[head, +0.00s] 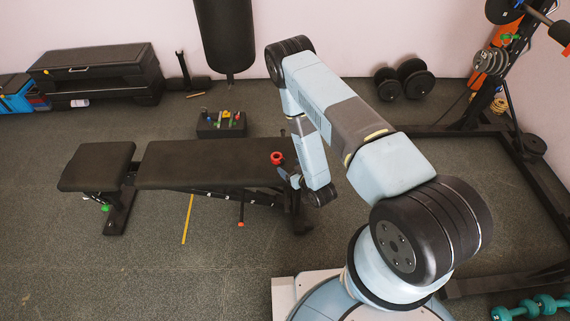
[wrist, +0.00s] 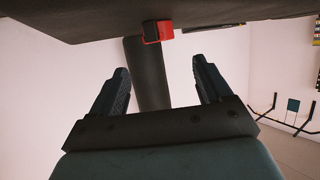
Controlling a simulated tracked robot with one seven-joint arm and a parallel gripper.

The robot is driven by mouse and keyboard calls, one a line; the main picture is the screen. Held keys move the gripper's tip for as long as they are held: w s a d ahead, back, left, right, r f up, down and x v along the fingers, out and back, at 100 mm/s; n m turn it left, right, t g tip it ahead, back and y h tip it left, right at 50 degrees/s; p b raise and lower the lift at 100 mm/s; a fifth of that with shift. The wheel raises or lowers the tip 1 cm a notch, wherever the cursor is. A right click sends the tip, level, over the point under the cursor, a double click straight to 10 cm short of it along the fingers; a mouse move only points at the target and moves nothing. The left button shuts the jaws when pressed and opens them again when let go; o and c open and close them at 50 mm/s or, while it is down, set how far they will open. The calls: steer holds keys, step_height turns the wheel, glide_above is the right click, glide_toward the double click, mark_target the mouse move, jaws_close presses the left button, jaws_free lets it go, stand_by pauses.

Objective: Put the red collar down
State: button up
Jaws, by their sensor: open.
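The red collar (head: 277,158) is at the right end of the black bench's pad (head: 215,160) in the head view. In the wrist view the red collar (wrist: 166,29), with a dark part beside it, appears against the dark bench surface (wrist: 230,10) at the top; this view looks upside down. My gripper (head: 285,174) is at the bench's right end, close to the collar. In the wrist view both fingers of my gripper (wrist: 160,64) stand wide apart with nothing between them. The collar lies beyond the fingertips, apart from them.
A tray of small coloured items (head: 221,124) sits on the floor behind the bench. A punching bag (head: 225,35) hangs beyond it. Dumbbells (head: 404,79) and a rack (head: 510,90) are at right. The bench's left and middle are clear.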

steer(key=shift+s+d+r, duration=0.25)
steer(key=shift+s+d, duration=0.05)
steer(key=shift+s, duration=0.3)
steer(key=w+d+r+m+g+h, duration=0.1)
steer(key=w+r, duration=0.5)
steer(key=r, duration=0.3)
steer(key=w+d+r+h, duration=0.1)
steer(key=w+r+h, duration=0.1)
steer(key=w+r, duration=0.6)
steer(key=s+d+r+m+g+h, duration=0.1)
steer(key=d+r, duration=0.2)
steer(key=r, duration=0.9)
steer(key=s+d+r+m+g+h, duration=0.1)
steer(key=d+r, duration=0.1)
steer(key=r, duration=0.9)
steer(key=s+d+r+m+g+h, duration=0.1)
steer(key=s+d+r, duration=0.2)
steer(key=s+r, duration=0.55)
steer(key=s+d+r+g, duration=0.1)
steer(key=s+d+r, duration=0.2)
steer(key=s+r, duration=0.5)
steer(key=s+d+r+g, duration=0.1)
steer(key=s+r, duration=0.3)
steer(key=s, duration=0.5)
steer(key=s+d+r+m, duration=0.1)
steer(key=s+r, duration=0.2)
steer(key=s, duration=0.7)
steer(key=shift+s+d+r+m+g+h, duration=0.2)
steer(key=shift+s+r+m+g+h, duration=0.1)
steer(key=shift+r+g, duration=0.1)
